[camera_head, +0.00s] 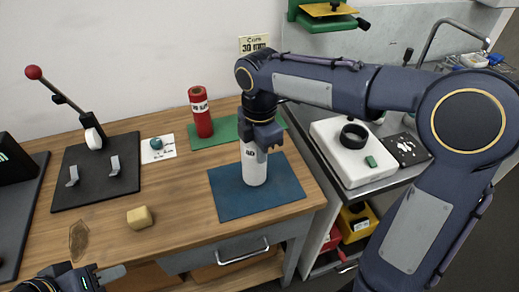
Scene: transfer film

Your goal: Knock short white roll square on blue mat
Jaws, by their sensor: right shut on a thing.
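The short white roll (254,172) stands upright on the blue mat (230,205), toward the mat's upper middle. It carries dark print near its top. My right gripper (261,146) reaches down from above and is shut on the roll's upper part, hiding its top. Whether the roll's base touches the mat is hard to tell, but it looks at mat level. My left gripper (95,275) is at the bottom left edge, partly cut off, and its jaw opening is unclear.
A red roll (201,113) stands on a green mat (215,132) behind. A yellow block (139,217), a teal ball on a paper card (158,149) and a black lever press (95,170) are to the left. A white device (345,165) stands on the right-hand cart. The wooden bench's front middle is clear.

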